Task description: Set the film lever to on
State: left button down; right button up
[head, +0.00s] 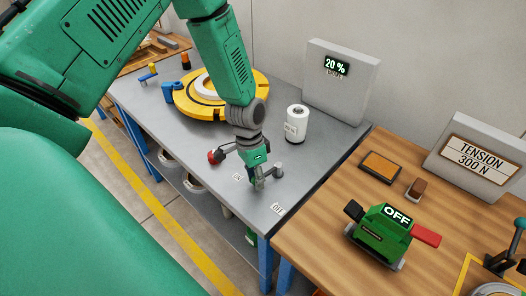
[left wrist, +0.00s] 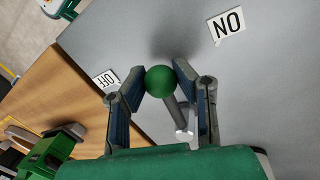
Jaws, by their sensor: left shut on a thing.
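The film lever has a green ball knob (left wrist: 160,80) on a metal shaft (left wrist: 175,112), seen in the left wrist view. My left gripper (left wrist: 160,76) is shut on the knob. In the head view the left gripper (head: 258,184) is low over the grey bench and hides the knob; the lever's metal pivot (head: 278,170) shows beside it. An ON label (left wrist: 228,24) and an OFF label (left wrist: 106,78) lie on the bench; the lever points between them. My right gripper is in neither view.
A red-knobbed part (head: 214,157) is close to the left gripper. A white roll (head: 296,124), yellow turntable (head: 190,97) and 20 % display (head: 336,65) stand behind. A green tool (head: 380,232) marked OFF sits on the wooden table (head: 325,200) at right.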

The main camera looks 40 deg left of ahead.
pick_arm(q)
jog(key=a+m, duration=0.1)
jog(key=w+a+m+p, duration=0.1)
jog(key=m, duration=0.1)
jog(key=shift+w+a+r+m+g, duration=0.15)
jog(key=shift+w+a+m+g, duration=0.05)
jog(key=shift+a+m+g, duration=0.1)
jog(key=shift+w+a+m+y, duration=0.35)
jog(key=shift+a+m, duration=0.2)
jog(key=shift+m, duration=0.45)
jog(key=shift+w+a+m, duration=0.3)
jog(key=shift+w+m, duration=0.05)
jog(key=shift+m, duration=0.25)
jog(key=shift+w, duration=0.1)
jog(key=c, duration=1.2)
grip_release()
jog(key=shift+a, duration=0.1)
